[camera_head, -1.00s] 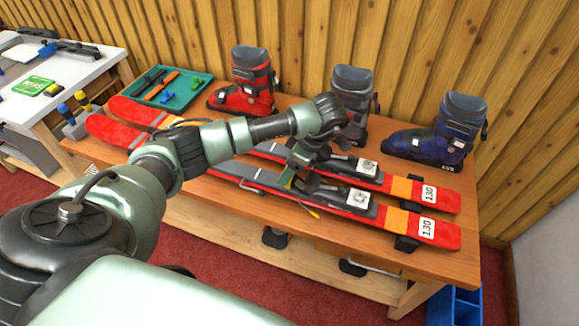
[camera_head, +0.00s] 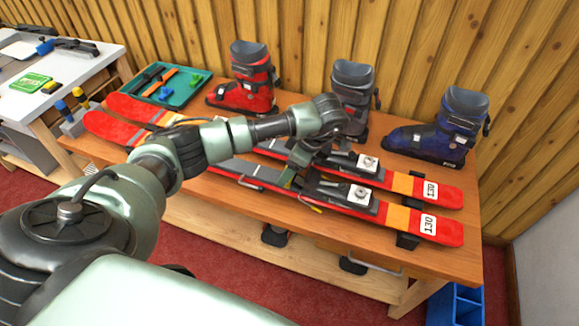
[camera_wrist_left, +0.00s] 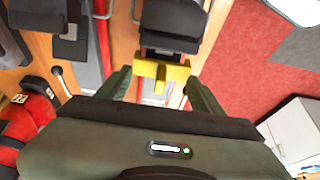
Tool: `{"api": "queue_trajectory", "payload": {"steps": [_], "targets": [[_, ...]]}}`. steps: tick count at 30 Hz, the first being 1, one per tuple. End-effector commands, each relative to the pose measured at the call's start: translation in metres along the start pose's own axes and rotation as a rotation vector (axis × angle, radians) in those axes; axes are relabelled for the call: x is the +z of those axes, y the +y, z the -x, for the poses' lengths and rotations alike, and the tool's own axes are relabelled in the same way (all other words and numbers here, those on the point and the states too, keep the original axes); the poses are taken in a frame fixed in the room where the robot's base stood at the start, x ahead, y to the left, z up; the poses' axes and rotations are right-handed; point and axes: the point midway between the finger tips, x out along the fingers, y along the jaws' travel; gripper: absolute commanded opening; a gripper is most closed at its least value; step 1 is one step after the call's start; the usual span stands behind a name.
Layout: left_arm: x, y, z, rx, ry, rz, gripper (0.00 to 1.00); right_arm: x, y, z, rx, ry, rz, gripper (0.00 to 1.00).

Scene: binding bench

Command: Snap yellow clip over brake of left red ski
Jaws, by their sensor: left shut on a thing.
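Two red skis lie side by side on the bench, a near ski (camera_head: 455,235) and a far ski (camera_head: 452,197), each with a grey and black binding. My left gripper (camera_head: 288,179) is low over the near ski, just behind its binding. In the left wrist view its fingers (camera_wrist_left: 160,88) are shut on the yellow clip (camera_wrist_left: 172,73). The clip lies crosswise at the end of the black binding part (camera_wrist_left: 170,25). I cannot tell whether it is seated on the brake. A brake arm (camera_head: 311,208) with a yellowish tip sticks out at the near edge. My right gripper is not in view.
A red boot (camera_head: 245,95), a grey boot (camera_head: 352,90) and a blue boot (camera_head: 435,140) stand behind the skis. A teal tray (camera_head: 190,93) with tools is at the back left. A white table (camera_head: 85,65) stands further left.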

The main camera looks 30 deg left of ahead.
Motion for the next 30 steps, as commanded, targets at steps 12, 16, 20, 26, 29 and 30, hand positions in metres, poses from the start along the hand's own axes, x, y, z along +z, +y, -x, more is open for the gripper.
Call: {"api": "queue_trajectory", "payload": {"steps": [12,16,20,26,29,30], "targets": [[0.004,0.0,-0.011,0.0,0.0,0.0,0.21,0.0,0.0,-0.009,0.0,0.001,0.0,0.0],[0.006,0.0,-0.014,0.0,0.001,0.0,0.21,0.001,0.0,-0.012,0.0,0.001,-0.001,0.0],[0.007,0.0,-0.017,0.0,0.001,0.0,0.21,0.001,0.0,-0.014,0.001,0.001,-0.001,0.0],[0.008,0.0,-0.02,0.0,0.001,0.0,0.21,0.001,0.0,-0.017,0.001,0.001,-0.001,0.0],[0.008,0.0,-0.02,0.0,0.001,0.0,0.21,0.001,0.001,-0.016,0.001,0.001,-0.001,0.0],[0.008,0.0,-0.02,0.0,0.0,0.0,0.21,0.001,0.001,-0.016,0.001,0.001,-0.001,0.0]]}}
